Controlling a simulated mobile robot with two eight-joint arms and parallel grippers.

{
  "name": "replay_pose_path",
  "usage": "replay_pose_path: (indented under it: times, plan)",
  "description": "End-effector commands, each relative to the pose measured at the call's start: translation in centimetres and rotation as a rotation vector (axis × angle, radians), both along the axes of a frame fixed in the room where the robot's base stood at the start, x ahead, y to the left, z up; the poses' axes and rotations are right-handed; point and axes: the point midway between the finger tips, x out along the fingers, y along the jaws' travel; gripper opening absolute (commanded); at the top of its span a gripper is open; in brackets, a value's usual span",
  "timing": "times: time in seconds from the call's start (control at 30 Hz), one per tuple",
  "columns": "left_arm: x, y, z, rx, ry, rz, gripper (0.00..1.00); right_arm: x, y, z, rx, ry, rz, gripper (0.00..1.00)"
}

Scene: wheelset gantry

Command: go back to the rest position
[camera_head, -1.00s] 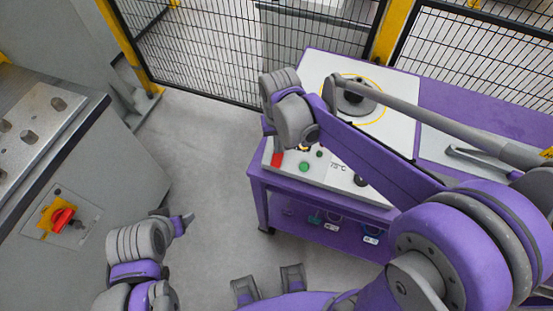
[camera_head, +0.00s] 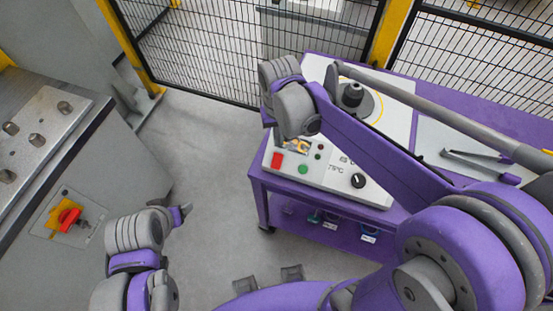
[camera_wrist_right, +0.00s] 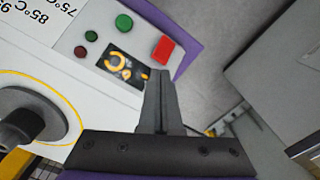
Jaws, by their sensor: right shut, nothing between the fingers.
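My right gripper (camera_wrist_right: 160,75) shows in the right wrist view with its dark fingers together and nothing between them. It is in front of the control panel (camera_wrist_right: 105,22), near the small display (camera_wrist_right: 125,66) and the red button (camera_wrist_right: 163,48). In the head view my right wrist hangs over the front left part of the purple bench (camera_head: 325,245), and it hides the right fingers. My left gripper (camera_head: 180,213) shows small at the lower left, above the floor; I cannot tell whether its fingers are open or shut.
The bench carries a round grey fixture (camera_head: 357,99) in a yellow ring and a black dial (camera_head: 358,180). A grey cabinet with a red switch (camera_head: 68,215) stands at the left. A mesh fence (camera_head: 230,45) closes the back. The floor (camera_head: 210,165) between them is clear.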

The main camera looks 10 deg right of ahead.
Motion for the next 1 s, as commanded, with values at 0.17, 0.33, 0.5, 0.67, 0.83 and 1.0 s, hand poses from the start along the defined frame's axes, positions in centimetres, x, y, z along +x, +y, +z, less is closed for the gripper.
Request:
replay_pose_path:
  times: [0.17, 0.33, 0.5, 0.67, 0.83, 1.0]
  plan:
    - [0.4, 0.0, 1.0, 0.0, -0.008, 0.0, 0.7, 0.1, 0.0, 1.4, 0.0, -0.001, 0.0, 0.0]
    - [0.4, 0.0, 0.9, 0.0, -0.007, 0.0, 0.7, 0.0, 0.0, 1.3, 0.0, 0.0, 0.0, 0.0]
    - [0.4, 0.0, 0.9, 0.0, -0.007, 0.0, 0.7, 0.0, 0.0, 1.3, 0.0, 0.0, 0.0, 0.0]
    - [0.4, 0.0, 0.9, 0.0, -0.007, 0.0, 0.7, 0.0, 0.0, 1.3, 0.0, 0.0, 0.0, 0.0]
    - [0.4, 0.0, 0.9, 0.0, -0.007, 0.0, 0.7, -0.9, -0.6, 1.6, 0.004, -0.027, 0.001, 0.0]
    - [0.4, 0.0, 0.9, 0.0, -0.007, 0.0, 0.7, -4.2, -2.6, 2.2, 0.015, -0.144, 0.016, 0.0]
